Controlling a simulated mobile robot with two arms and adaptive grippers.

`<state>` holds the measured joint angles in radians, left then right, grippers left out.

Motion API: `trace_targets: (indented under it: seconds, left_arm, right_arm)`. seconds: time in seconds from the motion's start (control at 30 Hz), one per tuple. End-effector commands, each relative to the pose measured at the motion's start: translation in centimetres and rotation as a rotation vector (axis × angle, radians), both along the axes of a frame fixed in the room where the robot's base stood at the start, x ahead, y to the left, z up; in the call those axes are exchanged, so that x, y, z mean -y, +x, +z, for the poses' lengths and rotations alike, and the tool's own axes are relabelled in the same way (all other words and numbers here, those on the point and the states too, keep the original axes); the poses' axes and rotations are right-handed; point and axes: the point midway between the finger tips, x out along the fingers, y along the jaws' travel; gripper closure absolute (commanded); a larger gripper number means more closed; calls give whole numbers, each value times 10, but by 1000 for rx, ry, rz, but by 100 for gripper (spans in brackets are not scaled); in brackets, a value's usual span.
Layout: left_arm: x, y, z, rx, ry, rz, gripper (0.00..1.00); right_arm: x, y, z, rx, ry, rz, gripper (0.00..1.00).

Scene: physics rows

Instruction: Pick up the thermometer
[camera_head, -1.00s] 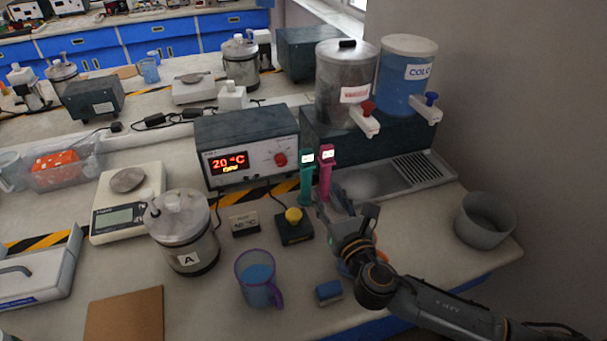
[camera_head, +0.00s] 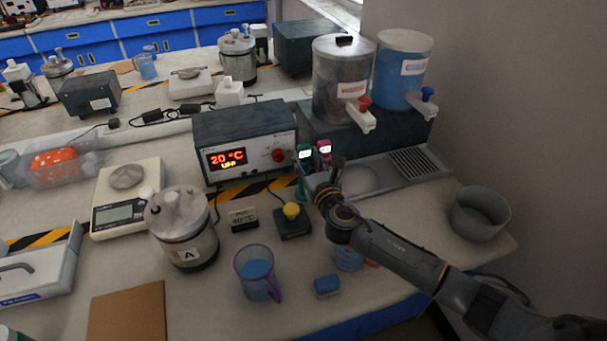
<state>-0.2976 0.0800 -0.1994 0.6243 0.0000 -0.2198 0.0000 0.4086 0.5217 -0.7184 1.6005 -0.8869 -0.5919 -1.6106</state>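Two upright thermometers with small lit displays stand in front of the heater box: a green one (camera_head: 305,154) and a pink one (camera_head: 325,148). My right gripper (camera_head: 322,172) is right at them, with one finger to the right of the pink one and the other low in front of it. The lower part of the pink thermometer is hidden behind the gripper, and part of the green one too. I cannot tell whether the fingers touch either thermometer or have closed. My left gripper is not in view.
The heater box (camera_head: 245,125) reads 20 °C. Two dispensers, one steel (camera_head: 340,75) and one blue (camera_head: 403,65), stand behind on the right. A yellow button box (camera_head: 292,220), purple mug (camera_head: 257,272) and blue block (camera_head: 327,286) are nearby. A grey bowl (camera_head: 480,212) sits right.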

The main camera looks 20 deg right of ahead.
Motion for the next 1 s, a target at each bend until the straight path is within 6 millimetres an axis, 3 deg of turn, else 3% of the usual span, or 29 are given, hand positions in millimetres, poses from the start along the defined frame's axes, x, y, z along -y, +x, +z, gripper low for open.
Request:
trace_targets:
  seconds: [0.2,0.37,0.73,1.0]
  left_arm:
    - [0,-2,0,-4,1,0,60]
    - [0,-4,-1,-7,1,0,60]
    - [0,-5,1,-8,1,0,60]
    - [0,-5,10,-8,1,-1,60]
  right_arm:
    - [0,0,0,0,0,1,64]
    - [0,0,0,0,0,0,95]
    - [0,0,4,1,0,-1,95]
    - [0,1,38,5,0,1,95]
